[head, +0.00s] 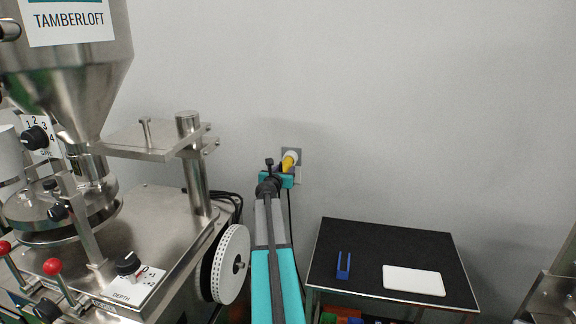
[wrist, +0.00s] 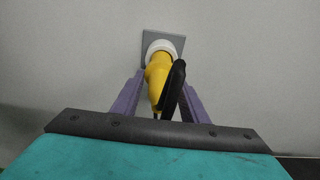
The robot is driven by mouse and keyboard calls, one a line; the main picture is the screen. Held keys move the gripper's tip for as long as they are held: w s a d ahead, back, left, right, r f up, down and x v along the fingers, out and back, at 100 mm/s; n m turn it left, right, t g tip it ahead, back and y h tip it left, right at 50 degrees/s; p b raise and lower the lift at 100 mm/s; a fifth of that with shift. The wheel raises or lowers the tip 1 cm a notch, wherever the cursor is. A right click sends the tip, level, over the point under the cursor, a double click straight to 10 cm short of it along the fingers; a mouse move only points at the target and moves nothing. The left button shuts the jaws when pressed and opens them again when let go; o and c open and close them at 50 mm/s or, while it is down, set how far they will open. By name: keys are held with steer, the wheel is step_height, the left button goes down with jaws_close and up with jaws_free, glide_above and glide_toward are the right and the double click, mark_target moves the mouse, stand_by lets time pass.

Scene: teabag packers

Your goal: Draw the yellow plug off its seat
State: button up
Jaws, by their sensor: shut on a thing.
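The yellow plug (head: 288,161) is at the wall, straight ahead of my arm. In the wrist view the plug (wrist: 157,72) points at a round white seat (wrist: 161,46) on a grey wall plate (wrist: 149,37). Its front end meets the white ring; I see no clear gap. My gripper (wrist: 163,82) has its purple fingers on either side of the yellow body, shut on it. A black looped part (wrist: 173,88) lies against the plug's right side and hides some of it and part of the right finger.
A steel packing machine (head: 150,240) with a hopper and a white perforated reel (head: 231,264) stands close on the left. A black-topped cart (head: 385,245) on the right carries a blue forked piece (head: 343,266) and a white plate (head: 413,280). The wall above is bare.

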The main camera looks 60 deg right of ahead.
steer(key=shift+f+v, duration=0.15)
steer(key=shift+v, duration=0.8)
steer(key=shift+f+v, duration=0.15)
steer(key=shift+v, duration=0.8)
steer(key=shift+s, duration=0.1)
